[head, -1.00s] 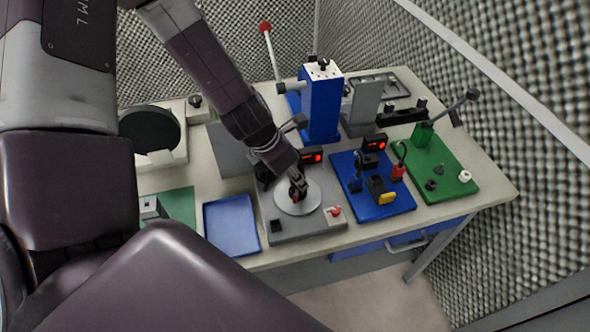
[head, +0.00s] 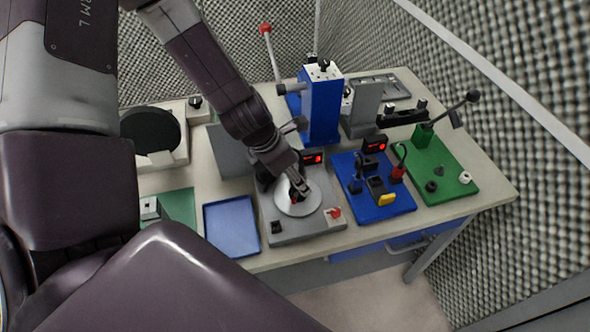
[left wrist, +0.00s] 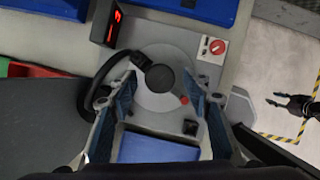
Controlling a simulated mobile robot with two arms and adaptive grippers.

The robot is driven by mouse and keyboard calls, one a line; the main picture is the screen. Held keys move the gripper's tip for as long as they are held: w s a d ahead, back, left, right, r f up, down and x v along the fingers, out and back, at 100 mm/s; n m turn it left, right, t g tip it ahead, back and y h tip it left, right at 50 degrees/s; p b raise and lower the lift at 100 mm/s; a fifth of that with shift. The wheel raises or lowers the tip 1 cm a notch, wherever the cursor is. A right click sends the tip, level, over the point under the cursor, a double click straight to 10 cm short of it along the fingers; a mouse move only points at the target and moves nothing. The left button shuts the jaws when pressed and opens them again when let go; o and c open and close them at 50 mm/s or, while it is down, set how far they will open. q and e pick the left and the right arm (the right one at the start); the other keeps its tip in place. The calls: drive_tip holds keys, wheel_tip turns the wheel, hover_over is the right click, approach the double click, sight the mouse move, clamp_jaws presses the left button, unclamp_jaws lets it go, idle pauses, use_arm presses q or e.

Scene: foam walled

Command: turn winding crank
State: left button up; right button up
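The winding station is a grey base (head: 312,226) with a pale round disc (head: 287,207); both also show in the left wrist view, the disc (left wrist: 153,104) near the middle. A dark crank with a round black knob (left wrist: 159,77) lies over the disc, and a small red spot (left wrist: 184,100) shows near its rim. My left gripper (head: 298,190) is low over the disc. In the left wrist view its two fingers (left wrist: 160,82) stand apart on either side of the knob, with gaps visible. A dark gripper, apparently my right (left wrist: 275,99), shows above the floor, too small to read.
A red display (head: 313,158) stands behind the disc, and a red rotary switch (head: 335,212) is at the base's front right. A blue tray (head: 231,226) lies left, a blue board (head: 376,205) right. A blue column (head: 322,108) with a red-knobbed lever rises behind.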

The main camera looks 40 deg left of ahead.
use_arm(q)
drive_tip(key=shift+s+a+r, duration=0.15)
drive_tip(key=shift+r, duration=0.45)
drive_tip(key=s+a+r, duration=0.3)
drive_tip(key=s+a, duration=0.2)
drive_tip(key=s, duration=0.7)
drive_tip(key=shift+s+a+r, duration=0.2)
drive_tip(key=shift+s, duration=0.05)
idle(0.4)
